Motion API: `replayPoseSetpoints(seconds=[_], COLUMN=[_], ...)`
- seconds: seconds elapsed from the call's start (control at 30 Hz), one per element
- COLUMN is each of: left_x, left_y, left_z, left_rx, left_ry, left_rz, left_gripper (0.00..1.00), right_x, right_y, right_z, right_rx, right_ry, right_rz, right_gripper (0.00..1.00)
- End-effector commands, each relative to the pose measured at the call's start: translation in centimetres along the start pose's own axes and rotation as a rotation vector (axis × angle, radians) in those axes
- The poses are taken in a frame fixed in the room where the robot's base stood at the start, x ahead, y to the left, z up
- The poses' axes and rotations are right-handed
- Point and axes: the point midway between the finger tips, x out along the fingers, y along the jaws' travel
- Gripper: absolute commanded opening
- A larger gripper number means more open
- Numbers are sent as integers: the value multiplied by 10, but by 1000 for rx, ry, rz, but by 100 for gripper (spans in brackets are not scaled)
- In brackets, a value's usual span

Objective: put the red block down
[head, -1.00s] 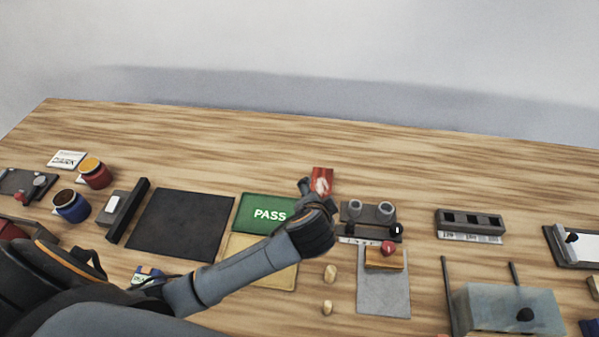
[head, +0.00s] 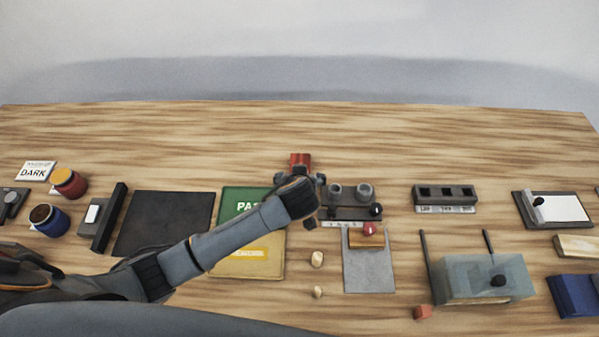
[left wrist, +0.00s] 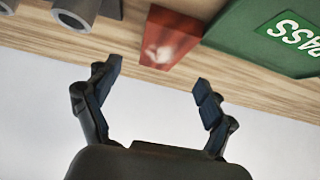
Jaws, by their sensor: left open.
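The red block (head: 300,161) stands on the wooden table just past the far end of my left gripper, behind the gap between the green PASS mat and the grey fixture. In the left wrist view the red block (left wrist: 168,38) has a pale patch on its face. My left gripper (head: 300,179) is open. In the left wrist view its fingertips (left wrist: 157,72) are spread, with nothing between them, and appear apart from the block. The gripper hides the block's lower part in the head view. My right gripper is not in view.
A black mat (head: 165,223) lies farther left. A small reddish block (head: 423,312) lies near the clear box (head: 485,278). The table's back strip is clear.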

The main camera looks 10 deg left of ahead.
Motion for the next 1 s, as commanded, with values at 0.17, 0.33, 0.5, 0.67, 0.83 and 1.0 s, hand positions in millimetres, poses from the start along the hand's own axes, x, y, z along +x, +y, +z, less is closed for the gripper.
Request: replayPoseSetpoints(seconds=[0.17,0.33,0.5,0.67,0.83,1.0], left_x=[10,23,45,59,62,62], left_y=[0,-2,-1,-1,0,-1], left_z=[0,-1,1,2,3,3], left_rx=[0,2,3,1,1,1], left_ry=[1,0,0,0,0,0], left_rz=[0,-4,-2,0,1,1], left_gripper=[83,83,83,83,83,75], right_x=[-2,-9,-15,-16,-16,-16], right_y=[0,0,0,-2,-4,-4], right_z=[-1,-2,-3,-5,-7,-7], right_rx=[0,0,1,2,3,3], right_ry=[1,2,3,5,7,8], right_rz=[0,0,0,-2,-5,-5], right_gripper=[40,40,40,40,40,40])
